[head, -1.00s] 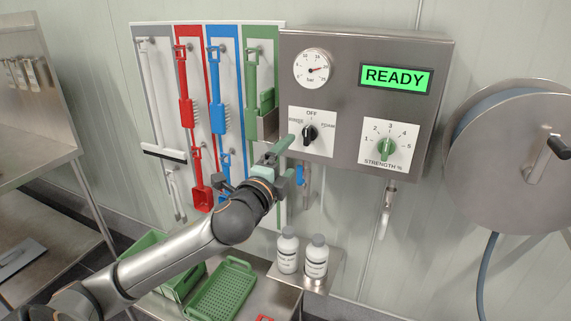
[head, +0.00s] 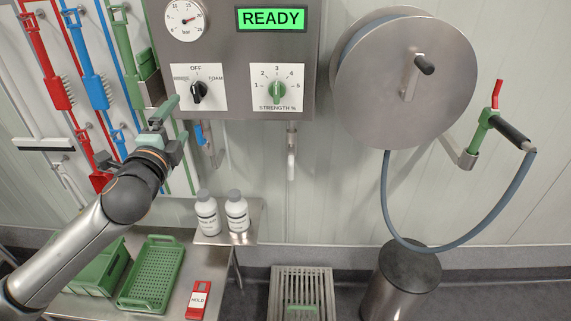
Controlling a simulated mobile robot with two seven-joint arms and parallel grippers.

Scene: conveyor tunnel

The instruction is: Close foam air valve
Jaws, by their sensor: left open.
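A steel control panel (head: 235,60) hangs on the wall. Two pipes with fittings come out below it. One is a valve with a blue handle (head: 202,133) pointing down, below the panel's left part. The other is a pale grey fitting (head: 291,150) below the right part. No label tells which is the foam air valve. My left gripper (head: 172,122) is open and empty, in front of the panel's lower left corner, just left of the blue handle and apart from it as far as I can see. My right gripper is not in view.
The black mode knob (head: 199,92) and green strength knob (head: 278,90) are on the panel. Two white bottles (head: 237,212) stand on a small shelf (head: 212,240) below. A hose reel (head: 385,100) is at right. Tools hang at left; green crates (head: 152,275) stand on the bench.

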